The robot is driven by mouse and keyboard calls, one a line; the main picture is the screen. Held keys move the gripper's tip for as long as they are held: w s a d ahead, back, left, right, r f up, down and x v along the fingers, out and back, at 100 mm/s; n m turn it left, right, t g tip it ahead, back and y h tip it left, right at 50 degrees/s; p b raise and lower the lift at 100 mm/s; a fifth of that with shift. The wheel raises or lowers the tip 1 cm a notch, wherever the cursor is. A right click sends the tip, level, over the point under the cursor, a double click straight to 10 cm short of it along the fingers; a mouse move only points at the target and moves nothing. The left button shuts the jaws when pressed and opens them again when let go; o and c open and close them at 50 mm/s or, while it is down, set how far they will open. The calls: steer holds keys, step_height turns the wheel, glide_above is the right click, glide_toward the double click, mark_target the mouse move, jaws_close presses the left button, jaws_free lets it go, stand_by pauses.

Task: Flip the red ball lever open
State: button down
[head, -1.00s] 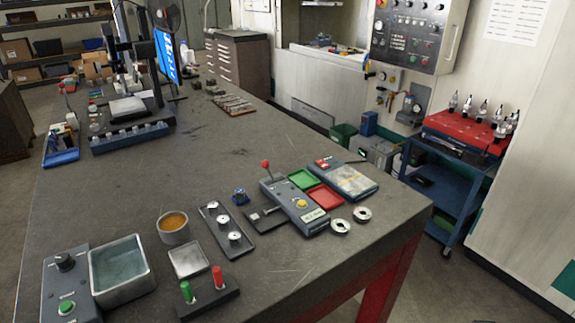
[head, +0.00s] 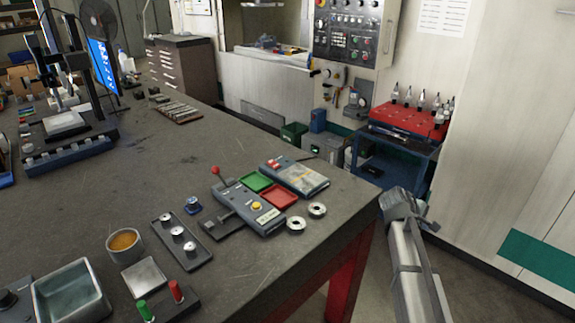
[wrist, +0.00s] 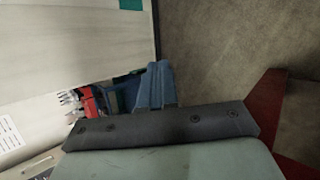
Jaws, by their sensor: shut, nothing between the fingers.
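The red ball lever (head: 216,171) stands up on a thin stem at the far left end of a grey control box (head: 247,208) on the workbench. The box also bears a yellow button and a label. In the head view my arm reaches up at the right, beyond the bench's corner, well apart from the lever; its fingertips are hard to make out there. In the wrist view my gripper (wrist: 156,82) shows as blue fingers that are shut with nothing between them. The lever is not in the wrist view.
A green tray (head: 257,182), a red tray (head: 279,196) and a flat grey device (head: 296,176) sit right of the box. Two metal rings lie by its front end. A plate with knobs (head: 180,243) is to its left. The bench behind the lever is bare.

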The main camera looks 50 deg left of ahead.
steer(key=s+a+r+n+t+y, duration=0.1)
steer(key=s+a+r+t, duration=0.15)
steer(key=a+r, duration=0.9)
steer(key=s+a+r+m+y, duration=0.15)
steer(key=s+a+r, duration=0.35)
steer(key=s+a, duration=0.8)
steer(key=s+a+r+m+g+y, duration=0.1)
steer(key=s+a+r, duration=0.2)
steer(key=s+a, duration=0.4)
steer(key=s+a+r+m+g+y, duration=0.1)
steer(key=s+a, duration=0.6)
steer(key=s, duration=1.2)
steer(key=s+a+r+m+g+y, duration=0.1)
steer(key=s+a+r+g+y, duration=0.1)
steer(key=s+a, duration=0.5)
steer(key=s+r+y, duration=0.1)
steer(key=s+r, duration=0.1)
steer(key=s, duration=0.4)
steer(key=shift+s+r, duration=0.25)
steer(key=shift+r, duration=0.05)
steer(key=shift+a, duration=0.1)
